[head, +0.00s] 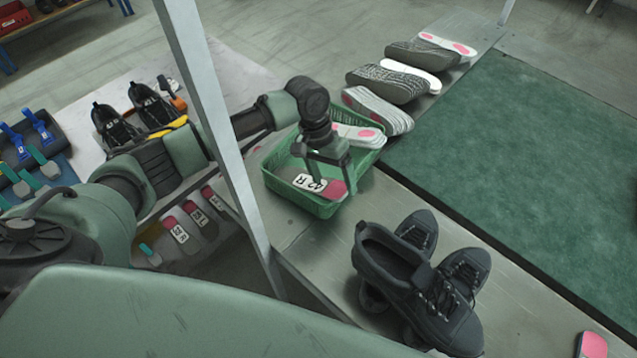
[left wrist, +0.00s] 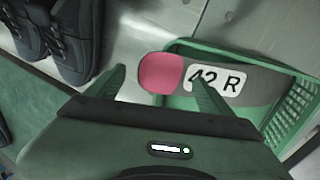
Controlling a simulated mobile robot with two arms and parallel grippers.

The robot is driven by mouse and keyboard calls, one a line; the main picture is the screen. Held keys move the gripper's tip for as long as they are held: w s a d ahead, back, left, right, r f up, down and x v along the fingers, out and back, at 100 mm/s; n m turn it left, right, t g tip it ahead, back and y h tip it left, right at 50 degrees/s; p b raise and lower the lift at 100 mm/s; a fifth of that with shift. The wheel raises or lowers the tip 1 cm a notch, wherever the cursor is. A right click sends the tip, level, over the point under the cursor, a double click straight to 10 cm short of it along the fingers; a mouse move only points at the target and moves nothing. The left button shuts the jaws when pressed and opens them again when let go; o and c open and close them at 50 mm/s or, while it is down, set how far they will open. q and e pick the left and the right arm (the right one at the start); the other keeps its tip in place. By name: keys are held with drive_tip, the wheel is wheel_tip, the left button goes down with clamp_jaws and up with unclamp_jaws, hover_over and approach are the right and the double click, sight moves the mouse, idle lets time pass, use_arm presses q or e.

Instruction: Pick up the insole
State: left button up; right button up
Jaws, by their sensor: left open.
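The insole (head: 311,184) is grey with a pink end and a white label. It lies in the green basket (head: 285,195), its pink end towards the near right rim. In the left wrist view the insole (left wrist: 250,84) reads "42 R", and its pink end sticks out past the rim of the basket (left wrist: 290,125). My left gripper (head: 331,172) is open above the insole. In the left wrist view the fingertips of this gripper (left wrist: 160,76) appear on either side of the pink end. I cannot tell whether they touch it. My right gripper is not in view.
Black shoes (head: 420,290) stand on the bench right of the basket. Another white and pink insole (head: 357,134) lies at the basket's far side. Several soles (head: 385,85) line the bench behind. A grey post (head: 222,120) rises left of the basket. A green mat (head: 520,160) lies to the right.

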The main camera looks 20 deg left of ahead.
use_arm(q)
drive_tip(key=shift+x, duration=0.85)
clamp_jaws()
drive_tip(key=shift+r, duration=0.1)
